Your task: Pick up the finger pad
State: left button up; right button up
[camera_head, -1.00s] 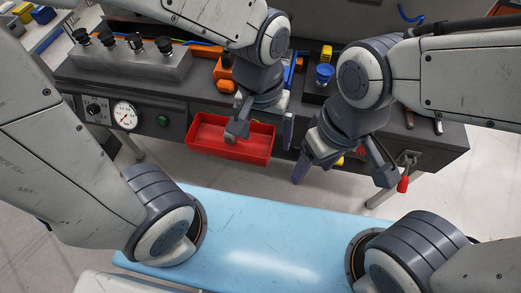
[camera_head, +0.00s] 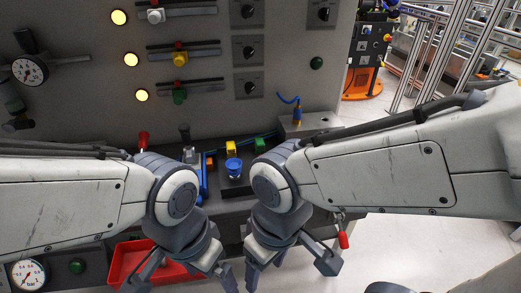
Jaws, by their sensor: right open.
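No thing that I can surely name as the finger pad shows. My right gripper (camera_head: 290,268) is open and empty, its fingers spread and pointing down, in front of the bench edge. My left gripper (camera_head: 182,274) is open, with its fingers spread at the red tray (camera_head: 122,262). The gripper hides much of the tray's inside. On the bench behind the arms are a blue cup-like part (camera_head: 233,167), a yellow block (camera_head: 231,148) and a green block (camera_head: 260,144).
An upright grey panel (camera_head: 290,70) with knobs, sliders and lit lamps stands behind the bench. A red-handled lever (camera_head: 343,240) sits close to the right gripper at the bench front. Floor (camera_head: 400,250) is clear at the lower right.

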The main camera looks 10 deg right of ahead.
aim_at(259, 142)
jog(key=z, duration=0.7)
jog(key=k, duration=0.55)
jog(key=z, duration=0.85)
jog(key=i, duration=1.5)
jog(key=u, duration=1.35)
jog(key=i, duration=0.45)
jog(key=u, duration=0.3)
